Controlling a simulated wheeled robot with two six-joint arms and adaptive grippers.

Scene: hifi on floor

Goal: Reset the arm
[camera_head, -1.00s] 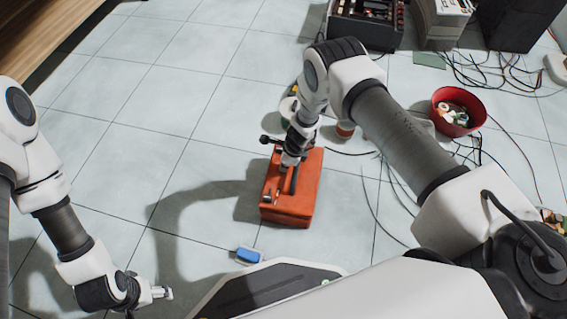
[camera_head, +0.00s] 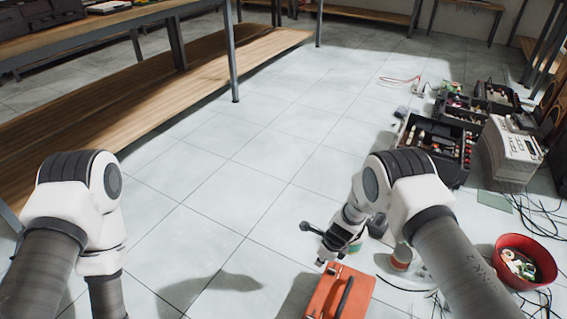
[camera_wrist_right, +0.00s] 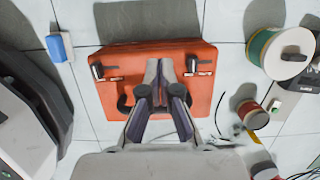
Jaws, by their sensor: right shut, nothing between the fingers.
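My right gripper (camera_head: 322,258) is beyond and slightly above the far end of the orange toolbox (camera_head: 332,288) in the head view, whose near part is cut off by the frame. In the right wrist view, my gripper's fingers (camera_wrist_right: 164,72) point over the toolbox (camera_wrist_right: 120,62), close together with nothing held between them. The toolbox has a dark handle and metal latches. Whether the fingers touch the box cannot be told. My left arm comes in at the left of the head view, but its gripper is below the frame.
A red bowl (camera_head: 524,242) with small items stands at right. Dark crates of parts (camera_head: 436,134) and a light-grey device (camera_head: 508,142) lie beyond, with loose cables around. A wooden shelf (camera_head: 120,87) runs along the left. Mid-floor is clear. A blue block (camera_wrist_right: 60,47) and a spool (camera_wrist_right: 262,50) flank the toolbox.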

